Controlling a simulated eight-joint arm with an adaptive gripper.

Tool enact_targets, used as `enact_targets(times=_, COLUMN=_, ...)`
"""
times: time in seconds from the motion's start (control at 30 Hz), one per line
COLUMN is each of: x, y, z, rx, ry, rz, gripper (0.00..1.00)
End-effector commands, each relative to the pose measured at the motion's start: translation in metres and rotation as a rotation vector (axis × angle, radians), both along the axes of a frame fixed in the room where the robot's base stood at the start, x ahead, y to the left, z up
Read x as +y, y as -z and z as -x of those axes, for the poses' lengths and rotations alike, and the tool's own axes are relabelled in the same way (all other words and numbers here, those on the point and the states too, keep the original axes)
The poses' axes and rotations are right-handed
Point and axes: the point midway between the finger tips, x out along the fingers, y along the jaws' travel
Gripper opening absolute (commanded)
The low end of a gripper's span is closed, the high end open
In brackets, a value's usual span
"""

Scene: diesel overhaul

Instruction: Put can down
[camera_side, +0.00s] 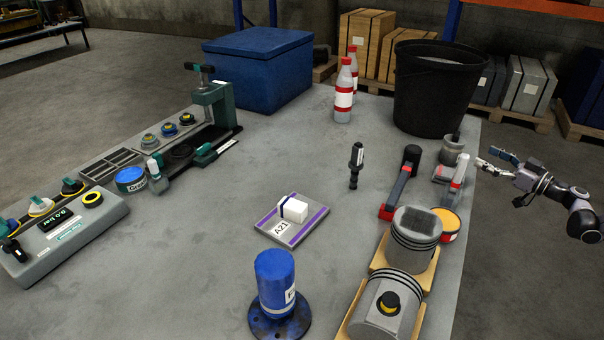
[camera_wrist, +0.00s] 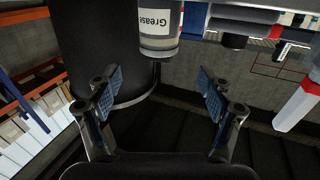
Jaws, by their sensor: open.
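A small grey can (camera_side: 452,150) with a dark top stands near the table's right edge in the side view. In the wrist view, a can with a white "Grease" label (camera_wrist: 158,24) is cut off by the top edge of the picture, beyond the fingers. My gripper (camera_side: 486,161) is off the right side of the table, facing the grey can. Its fingers are spread and empty, with a visible gap to the can. In the wrist view my gripper (camera_wrist: 160,82) also shows its two blue-padded fingers wide apart with nothing between them.
A black bin (camera_side: 438,90) stands behind the can. A red-and-grey tool (camera_side: 400,183), a tin with an orange top (camera_side: 444,222) and pistons on wooden blocks (camera_side: 412,240) stand close by in front. The table's middle holds a small A21 tray (camera_side: 276,228) amid free room.

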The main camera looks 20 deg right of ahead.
Motion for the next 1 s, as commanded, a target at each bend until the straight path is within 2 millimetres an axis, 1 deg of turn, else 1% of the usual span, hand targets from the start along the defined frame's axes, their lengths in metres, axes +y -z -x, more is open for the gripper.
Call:
enact_targets(times=0.17, x=-0.004, y=0.01, z=0.003, rx=0.0, ry=-0.001, rz=0.0, gripper=0.8)
enact_targets(times=0.27, x=-0.002, y=0.01, z=0.0, rx=0.0, ry=-0.003, rz=0.0, gripper=0.8)
enact_targets(times=0.37, x=0.003, y=0.01, z=-0.009, rx=0.0, ry=-0.005, rz=0.0, gripper=0.8)
enact_targets(times=0.6, x=0.016, y=0.01, z=-0.041, rx=0.0, ry=-0.005, rz=0.0, gripper=0.8)
enact_targets(times=0.87, x=0.023, y=0.009, z=-0.057, rx=0.0, ry=-0.003, rz=0.0, gripper=0.8)
enact_targets(times=1.0, x=0.03, y=0.009, z=-0.074, rx=0.0, ry=-0.004, rz=0.0, gripper=0.8)
